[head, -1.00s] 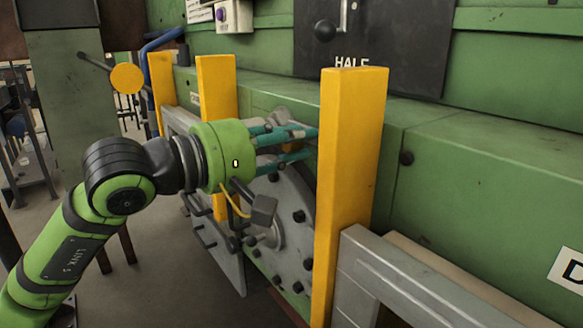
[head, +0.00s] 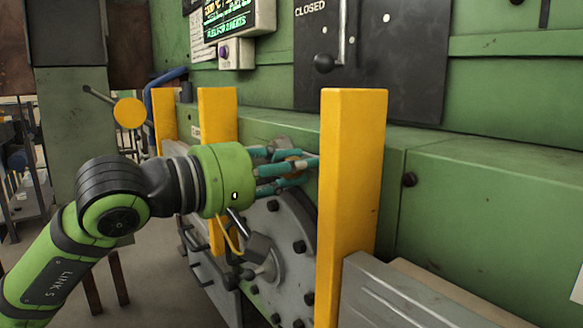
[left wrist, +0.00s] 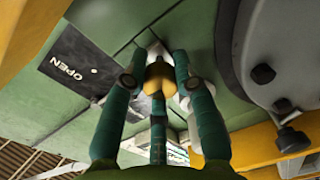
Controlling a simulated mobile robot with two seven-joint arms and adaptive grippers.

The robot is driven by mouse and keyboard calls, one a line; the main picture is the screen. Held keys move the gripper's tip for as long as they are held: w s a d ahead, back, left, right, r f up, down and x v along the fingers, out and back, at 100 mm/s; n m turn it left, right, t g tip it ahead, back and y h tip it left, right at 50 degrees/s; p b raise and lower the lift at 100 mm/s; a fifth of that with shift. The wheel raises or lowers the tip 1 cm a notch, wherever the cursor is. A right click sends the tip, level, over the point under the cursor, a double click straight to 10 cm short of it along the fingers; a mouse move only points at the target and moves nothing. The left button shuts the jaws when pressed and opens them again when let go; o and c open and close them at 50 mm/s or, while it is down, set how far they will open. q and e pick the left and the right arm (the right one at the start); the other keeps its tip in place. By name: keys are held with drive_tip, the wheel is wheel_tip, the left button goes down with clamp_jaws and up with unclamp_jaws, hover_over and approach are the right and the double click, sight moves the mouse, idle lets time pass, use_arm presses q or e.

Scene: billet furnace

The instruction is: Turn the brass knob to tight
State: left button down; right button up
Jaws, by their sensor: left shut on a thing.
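The brass knob (left wrist: 158,82) shows in the left wrist view between the teal fingers of my left gripper (left wrist: 157,78). The fingers close around it from several sides. In the head view only a small brass patch of the knob (head: 294,158) shows behind the fingers. There my left gripper (head: 298,166) reaches in from the left, between yellow posts, and is shut on the knob at the green machine's side. The knob's pointer or tight mark cannot be made out. My right gripper is not in view.
A yellow post (head: 351,190) stands just right of the fingers, and another yellow post (head: 218,118) stands behind my wrist. A grey bolted disc (head: 285,235) lies below the gripper. A dark panel with a black-knobbed lever (head: 323,63) is above. Open floor shows at lower left.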

use_arm(q)
drive_tip(key=c, duration=1)
unclamp_jaws()
drive_tip(key=shift+w, duration=0.1)
drive_tip(key=shift+a, duration=0.15)
drive_tip(key=v, duration=1.1)
drive_tip(key=shift+s+a, duration=0.25)
drive_tip(key=shift+s, duration=0.1)
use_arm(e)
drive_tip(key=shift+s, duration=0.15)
